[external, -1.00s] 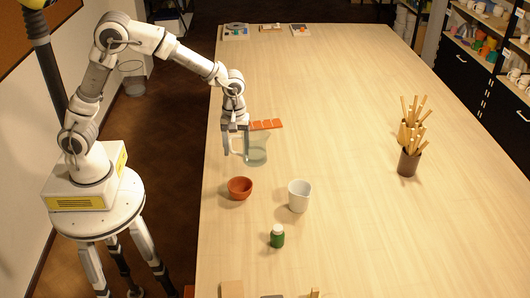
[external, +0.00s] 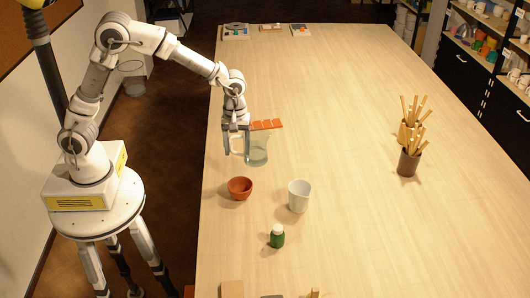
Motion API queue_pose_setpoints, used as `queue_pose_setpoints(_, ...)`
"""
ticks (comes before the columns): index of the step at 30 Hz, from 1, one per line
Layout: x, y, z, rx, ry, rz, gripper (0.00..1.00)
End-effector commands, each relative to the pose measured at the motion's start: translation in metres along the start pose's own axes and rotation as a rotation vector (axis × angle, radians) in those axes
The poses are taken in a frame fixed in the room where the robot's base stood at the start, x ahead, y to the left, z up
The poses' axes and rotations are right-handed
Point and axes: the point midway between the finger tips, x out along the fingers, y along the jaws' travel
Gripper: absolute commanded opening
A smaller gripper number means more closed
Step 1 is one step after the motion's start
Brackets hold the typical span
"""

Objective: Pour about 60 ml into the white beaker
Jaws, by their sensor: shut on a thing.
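The white beaker (external: 299,196) stands upright on the table, right of a terracotta bowl. A clear glass vessel (external: 258,150) stands upright behind the bowl, with what looks like some pale liquid low in it. My gripper (external: 236,147) is at the left side of the glass vessel, pointing down, and is shut on it, apparently at its handle side. The exact contact is too small to see. Whether the vessel touches the table cannot be told. What the white beaker holds is not visible.
The terracotta bowl (external: 240,188) lies between my gripper and the front. A green jar with a white lid (external: 277,236) stands in front of the white beaker. An orange tile strip (external: 266,124) lies behind the glass vessel. Pots of wooden tools (external: 409,163) stand right; the table's middle is clear.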

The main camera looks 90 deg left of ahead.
Motion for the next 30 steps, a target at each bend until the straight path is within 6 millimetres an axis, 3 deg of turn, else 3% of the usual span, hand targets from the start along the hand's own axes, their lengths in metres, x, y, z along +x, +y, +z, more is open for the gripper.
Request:
queue_pose_setpoints(5, 0.002, 0.021, -0.005, 0.064, 0.009, -0.004, 0.00)
queue_pose_setpoints(14, 0.015, 0.080, -0.018, 0.267, 0.026, -0.018, 0.00)
queue_pose_setpoints(30, 0.056, 0.160, -0.047, 0.589, 0.024, -0.030, 0.00)
